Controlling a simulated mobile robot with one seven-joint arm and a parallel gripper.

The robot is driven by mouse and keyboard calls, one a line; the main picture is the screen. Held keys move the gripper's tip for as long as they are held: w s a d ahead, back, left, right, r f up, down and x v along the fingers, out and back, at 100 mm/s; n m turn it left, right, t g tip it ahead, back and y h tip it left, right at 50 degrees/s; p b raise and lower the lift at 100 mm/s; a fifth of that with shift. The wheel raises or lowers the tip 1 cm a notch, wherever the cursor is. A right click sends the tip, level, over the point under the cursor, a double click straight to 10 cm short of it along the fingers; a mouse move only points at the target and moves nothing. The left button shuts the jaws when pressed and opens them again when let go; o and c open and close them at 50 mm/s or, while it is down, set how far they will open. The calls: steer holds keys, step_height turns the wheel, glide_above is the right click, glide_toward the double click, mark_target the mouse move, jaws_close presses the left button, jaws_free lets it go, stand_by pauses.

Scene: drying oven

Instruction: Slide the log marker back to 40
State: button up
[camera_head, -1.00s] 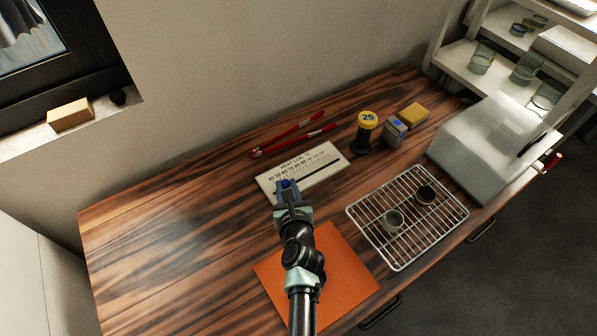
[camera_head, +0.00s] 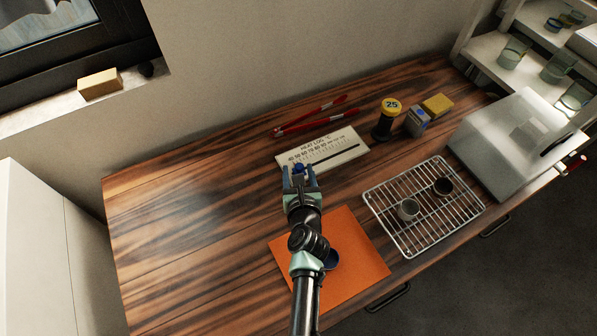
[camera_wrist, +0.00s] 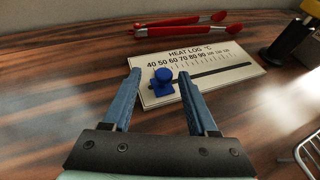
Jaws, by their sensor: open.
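The heat log board (camera_head: 345,154) lies on the wooden bench, with a scale starting at 40 on its left end and a dark slot. It also shows in the wrist view (camera_wrist: 215,82). The blue marker knob (camera_wrist: 163,78) is at the slot's left end, just below the 40 and 50 figures. It also shows in the head view (camera_head: 299,168). My gripper (camera_head: 300,175) is open at the board's front left edge. In the wrist view the knob appears between the fingertips (camera_wrist: 160,76), with gaps on both sides and closer to the right finger.
Red tongs (camera_head: 310,118) lie behind the board. A wire rack (camera_head: 405,235) holds two small cups.

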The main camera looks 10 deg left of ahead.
steer(key=shift+s+r, duration=0.1)
steer(key=p+v, duration=0.3)
steer(key=v, duration=0.9)
steer(key=shift+s+d, duration=0.1)
steer(key=shift+s, duration=0.3)
